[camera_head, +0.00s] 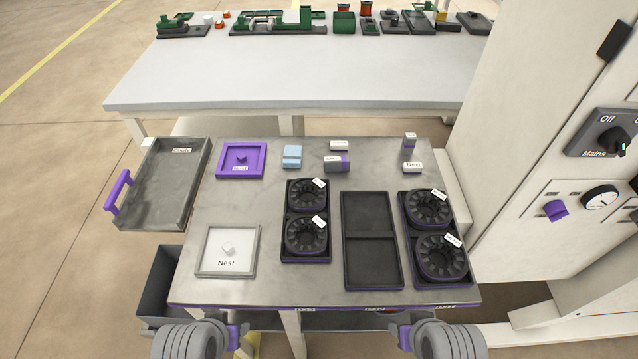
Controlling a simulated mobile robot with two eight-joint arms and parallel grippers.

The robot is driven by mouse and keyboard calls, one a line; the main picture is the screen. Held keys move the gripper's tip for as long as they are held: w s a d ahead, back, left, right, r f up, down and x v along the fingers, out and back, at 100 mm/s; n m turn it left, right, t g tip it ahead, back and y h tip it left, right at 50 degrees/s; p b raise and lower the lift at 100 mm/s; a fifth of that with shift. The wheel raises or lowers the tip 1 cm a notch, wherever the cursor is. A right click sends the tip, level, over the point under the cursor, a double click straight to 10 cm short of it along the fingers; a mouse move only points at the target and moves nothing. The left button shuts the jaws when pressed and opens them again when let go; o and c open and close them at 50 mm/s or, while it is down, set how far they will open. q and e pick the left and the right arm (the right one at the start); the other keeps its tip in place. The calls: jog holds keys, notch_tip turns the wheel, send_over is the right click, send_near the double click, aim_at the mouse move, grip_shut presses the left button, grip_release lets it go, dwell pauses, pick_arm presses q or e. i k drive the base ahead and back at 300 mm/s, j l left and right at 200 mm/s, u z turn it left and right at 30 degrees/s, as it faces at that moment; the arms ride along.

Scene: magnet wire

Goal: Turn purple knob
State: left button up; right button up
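The purple knob (556,209) is on the pale panel of the white cabinet at the right, left of a round white gauge (600,197). It is small in this view, and its exact angle is hard to read. My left gripper (238,337) is at the bottom edge, left of centre, below the table's front edge. My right gripper (402,334) is at the bottom edge, right of centre, well down and left of the knob. Both are partly cut off or hidden by my grey wrists, so their fingers are unclear. Neither touches the knob.
A "Mains" switch (613,142) sits above the knob. The metal table (330,280) carries a "Nest" tray (203,262), a purple tray (222,168), black trays with round ribbed parts and small blocks. A grey tray with a purple handle (119,190) juts out left.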

aim_at(556, 210)
jog(key=k+z, duration=0.15)
jog(key=z, duration=0.35)
jog(key=k+z, duration=0.15)
jog(key=z, duration=0.35)
jog(key=k+l+z, duration=0.1)
jog(key=z, duration=0.4)
jog(key=k+l, duration=0.05)
